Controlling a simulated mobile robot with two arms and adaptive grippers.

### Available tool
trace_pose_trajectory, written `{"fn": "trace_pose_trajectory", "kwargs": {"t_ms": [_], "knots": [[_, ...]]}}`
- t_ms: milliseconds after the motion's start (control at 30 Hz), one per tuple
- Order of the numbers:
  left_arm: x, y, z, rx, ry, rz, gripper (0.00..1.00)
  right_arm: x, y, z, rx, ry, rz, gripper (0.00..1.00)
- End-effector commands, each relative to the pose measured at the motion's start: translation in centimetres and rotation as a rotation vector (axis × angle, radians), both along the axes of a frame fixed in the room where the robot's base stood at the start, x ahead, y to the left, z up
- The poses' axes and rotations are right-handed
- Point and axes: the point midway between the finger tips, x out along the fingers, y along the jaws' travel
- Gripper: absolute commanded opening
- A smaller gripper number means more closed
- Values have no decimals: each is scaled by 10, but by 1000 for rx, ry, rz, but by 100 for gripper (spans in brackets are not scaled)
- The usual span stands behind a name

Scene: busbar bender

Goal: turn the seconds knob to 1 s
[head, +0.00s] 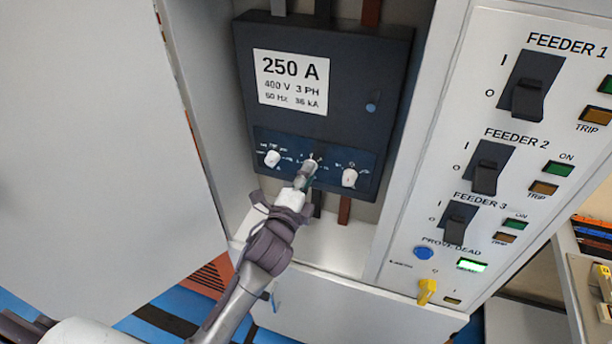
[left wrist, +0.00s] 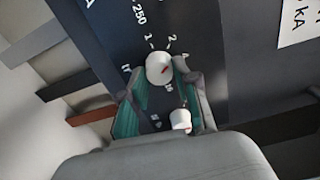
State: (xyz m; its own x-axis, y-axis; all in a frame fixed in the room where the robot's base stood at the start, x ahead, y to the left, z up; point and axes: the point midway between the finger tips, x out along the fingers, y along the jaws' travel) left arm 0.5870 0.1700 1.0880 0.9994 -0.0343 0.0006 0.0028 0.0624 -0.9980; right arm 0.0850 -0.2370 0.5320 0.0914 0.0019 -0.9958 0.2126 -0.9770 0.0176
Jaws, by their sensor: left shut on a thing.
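The panel has a row of three white knobs. The middle one, taken as the seconds knob (head: 314,159), is partly hidden by my left gripper (head: 307,173) in the head view. In the left wrist view, this white knob (left wrist: 159,66) sits between the fingertips of my left gripper (left wrist: 161,80), which are shut on it. The exact setting is too small to tell. My right gripper is not in view.
A left knob (head: 272,158) and a right knob (head: 349,177) flank it closely on the dark breaker (head: 335,115). Another knob (left wrist: 181,120) shows near my palm in the wrist view. The feeder panel (head: 415,220) with black switches stands to the right; the cabinet door (head: 90,130) is left.

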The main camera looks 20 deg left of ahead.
Motion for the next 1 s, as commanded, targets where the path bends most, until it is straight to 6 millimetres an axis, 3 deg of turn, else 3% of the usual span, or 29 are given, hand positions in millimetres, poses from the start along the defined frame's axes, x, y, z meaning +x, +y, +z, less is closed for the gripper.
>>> {"fn": "trace_pose_trajectory", "kwargs": {"t_ms": [1000], "knots": [[0, 0, 1, -904, 34, 2, 0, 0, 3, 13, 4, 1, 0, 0]]}}
